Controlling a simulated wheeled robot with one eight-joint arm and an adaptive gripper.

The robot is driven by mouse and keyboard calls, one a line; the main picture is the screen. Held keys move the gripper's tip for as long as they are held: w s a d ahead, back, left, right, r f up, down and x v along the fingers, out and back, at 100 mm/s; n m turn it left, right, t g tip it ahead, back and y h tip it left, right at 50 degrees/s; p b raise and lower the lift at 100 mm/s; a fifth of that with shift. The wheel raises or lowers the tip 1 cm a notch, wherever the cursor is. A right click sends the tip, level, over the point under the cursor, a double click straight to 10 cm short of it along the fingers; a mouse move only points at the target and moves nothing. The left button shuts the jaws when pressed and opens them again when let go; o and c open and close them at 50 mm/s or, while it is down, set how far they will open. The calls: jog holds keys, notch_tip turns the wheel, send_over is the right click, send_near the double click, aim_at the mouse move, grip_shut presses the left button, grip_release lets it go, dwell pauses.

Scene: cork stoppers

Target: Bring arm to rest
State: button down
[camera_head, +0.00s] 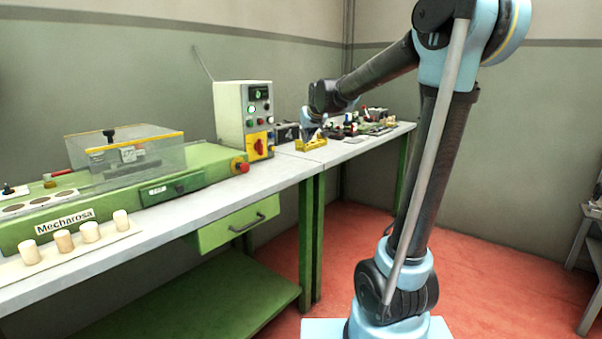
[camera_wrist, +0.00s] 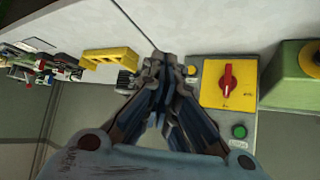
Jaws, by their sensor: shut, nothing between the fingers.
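My gripper (camera_head: 309,136) is held out over the bench at the end of my arm, just right of the control box and close above a yellow block (camera_head: 311,145). In the wrist view my gripper (camera_wrist: 166,62) has its fingers drawn together, with nothing between them. The control box's yellow plate with a red rotary switch (camera_wrist: 229,84) is just right of the fingertips there. My arm is raised and bent, reaching left across the head view.
A grey-topped green workbench (camera_head: 250,186) bears the green Mecharosa machine (camera_head: 128,195), the control box (camera_head: 230,118) and a row of several cork stoppers (camera_head: 64,242). Small colourful parts (camera_head: 368,122) crowd the far right end. The red floor (camera_head: 335,250) right of the bench is clear.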

jog(key=s+d+f+m+g+h, duration=0.1)
jog(key=s+d+f, duration=0.5)
jog(key=s, duration=0.8)
jog(key=s+d+f+m+g, duration=0.1)
jog(key=s+d+f+g, duration=0.2)
jog(key=s+d+f, duration=0.3)
jog(key=s+d+f+m+g+h, duration=0.1)
jog(key=s+d+f, duration=0.5)
jog(key=s+f, duration=0.6)
jog(key=s+g, duration=0.1)
jog(key=s, duration=0.9)
jog(key=shift+s+d+f+g+h, duration=0.15)
jog(key=shift+d+f+g+h, duration=0.15)
jog(key=shift+d, duration=0.1)
jog(key=shift+a, duration=0.1)
